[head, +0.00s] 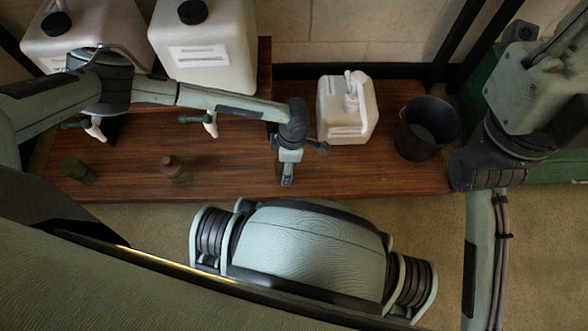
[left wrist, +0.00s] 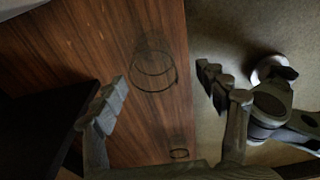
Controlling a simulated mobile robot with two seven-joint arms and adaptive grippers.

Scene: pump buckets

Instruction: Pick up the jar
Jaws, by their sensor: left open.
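A clear, see-through jar with dark ring outlines (left wrist: 154,68) shows in the left wrist view on the brown wooden tabletop, beyond and between the fingertips, with a visible gap to each finger. I cannot make it out clearly in the head view. My left gripper (head: 288,172) points down over the front part of the table in the head view; its two fingers are spread and empty in the left wrist view (left wrist: 160,84). A smaller dark ring (left wrist: 180,153) shows lower in the wrist view, near the table edge. My right gripper is out of the picture.
On the table (head: 235,172) are a small brown bottle-like item (head: 172,168), a green cylinder (head: 77,170), a white pump bottle (head: 348,118) and a dark bucket (head: 428,130). Large white canisters (head: 205,60) stand at the back left. Carpeted floor lies before the table.

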